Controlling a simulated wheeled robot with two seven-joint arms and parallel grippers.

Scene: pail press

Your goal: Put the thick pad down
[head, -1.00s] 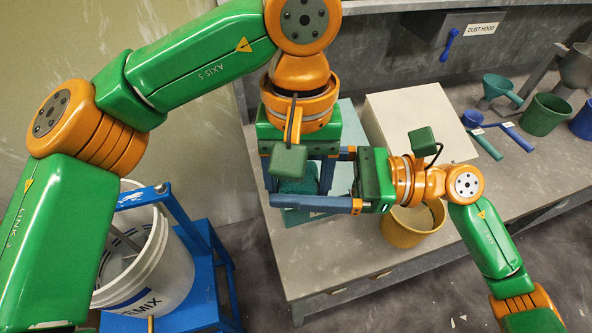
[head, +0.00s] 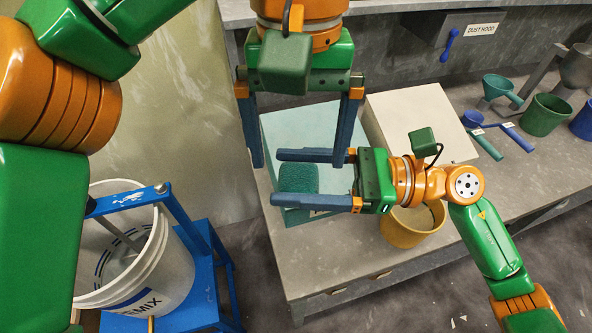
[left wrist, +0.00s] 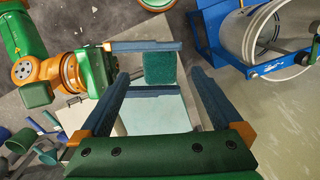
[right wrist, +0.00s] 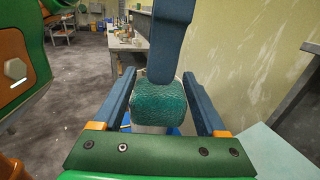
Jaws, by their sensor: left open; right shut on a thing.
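The thick pad (head: 297,180) is a dark teal, rough-faced block. My right gripper (head: 277,177) is shut on it from the right, with a finger on either side; the pad also shows between these fingers in the right wrist view (right wrist: 157,102). The pad is over the front part of a pale teal slab (head: 325,125); I cannot tell whether it touches it. My left gripper (head: 300,145) is open and empty, fingers pointing down, above and behind the pad. One of its fingers hangs in front of the pad in the right wrist view.
A cream box (head: 415,118) stands right of the slab, with an ochre pot (head: 412,228) in front. Scoops and a green pot (head: 545,115) are farther right on the grey bench (head: 340,265). A white pail (head: 165,265) stands in a blue frame (head: 215,250) at left.

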